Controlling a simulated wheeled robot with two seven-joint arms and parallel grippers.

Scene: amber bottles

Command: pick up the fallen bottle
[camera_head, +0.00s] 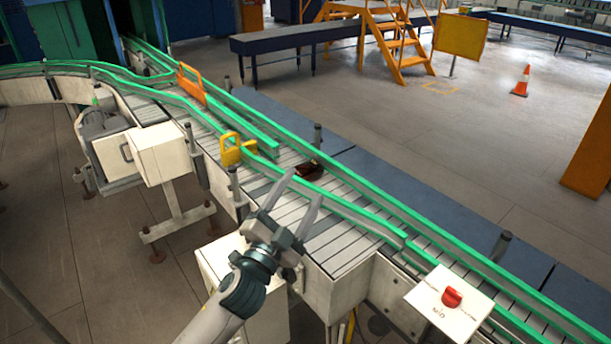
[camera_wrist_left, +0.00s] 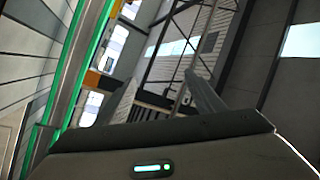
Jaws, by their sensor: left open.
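The fallen bottle (camera_head: 310,169) is a small dark brown shape lying on the conveyor (camera_head: 345,247), near its far guide rail. Its outline is small and dark, so I cannot tell which way its neck points. My left gripper (camera_head: 304,188) is open and empty over the conveyor, on the near side of the bottle. Its fingers point toward the back, and it looks apart from the bottle. The left wrist view shows a grey finger of my left gripper (camera_wrist_left: 205,95) but no bottle. My right gripper is not in view.
Green guide rails (camera_head: 372,219) run along the conveyor. A yellow bracket (camera_head: 232,150) and an orange bracket (camera_head: 190,82) stand on it, left of the bottle. A panel with a red knob (camera_head: 452,298) is at the lower right. Short grey posts rise beside the rails.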

